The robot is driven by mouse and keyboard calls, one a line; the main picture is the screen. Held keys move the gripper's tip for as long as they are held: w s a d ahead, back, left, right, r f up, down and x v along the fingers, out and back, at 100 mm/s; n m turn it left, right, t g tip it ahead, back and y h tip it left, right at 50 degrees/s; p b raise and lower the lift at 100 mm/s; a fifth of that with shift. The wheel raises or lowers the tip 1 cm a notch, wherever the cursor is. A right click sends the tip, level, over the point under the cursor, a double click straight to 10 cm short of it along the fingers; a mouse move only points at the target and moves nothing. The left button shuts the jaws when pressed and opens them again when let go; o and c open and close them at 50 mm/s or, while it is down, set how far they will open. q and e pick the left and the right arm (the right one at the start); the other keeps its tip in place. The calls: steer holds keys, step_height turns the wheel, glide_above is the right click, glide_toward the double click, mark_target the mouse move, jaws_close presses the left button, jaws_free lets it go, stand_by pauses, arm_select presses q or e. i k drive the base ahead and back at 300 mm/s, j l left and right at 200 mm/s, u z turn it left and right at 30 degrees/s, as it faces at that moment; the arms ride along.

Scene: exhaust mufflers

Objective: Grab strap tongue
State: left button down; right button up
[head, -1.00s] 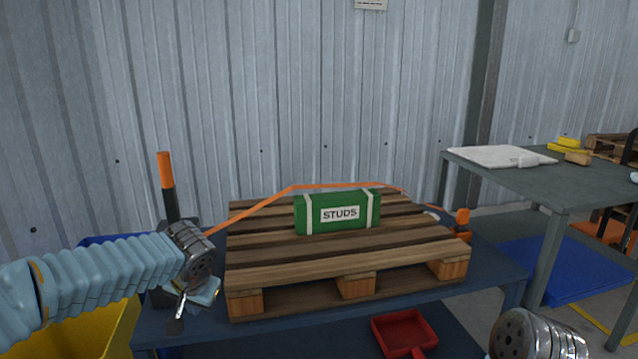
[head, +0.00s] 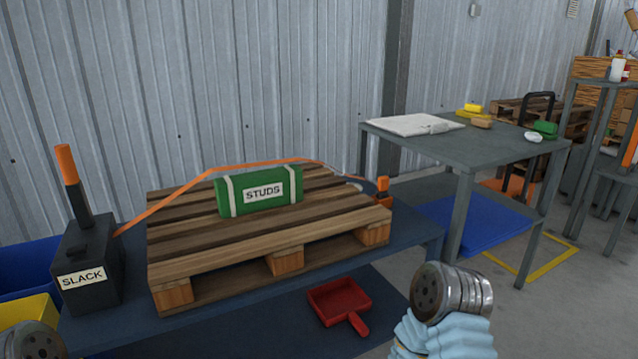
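An orange strap (head: 220,166) rises from the dark box marked SLACK (head: 92,262), passes behind the green STUDS box (head: 262,192) and runs down to the right side of the wooden pallet (head: 275,232). A small orange piece (head: 384,187) stands near the pallet's right corner; I cannot tell whether it is the strap tongue. A round metal joint of my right arm shows at the lower right with its pale blue sleeve, and a metal part of my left arm shows at the lower left corner. The fingers of both grippers are out of sight.
The pallet rests on a blue bench (head: 410,238). A lever with an orange grip (head: 66,165) stands up from the SLACK box. A red dustpan (head: 338,301) lies below the bench's front. A grey table (head: 480,150) stands to the right, with open floor before it.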

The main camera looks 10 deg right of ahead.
mark_target(384, 181)
steer(key=i+l+u, duration=0.1)
steer(key=l, duration=0.6)
steer(key=l+u, duration=0.15)
steer(key=l, duration=0.55)
steer(key=i, duration=0.05)
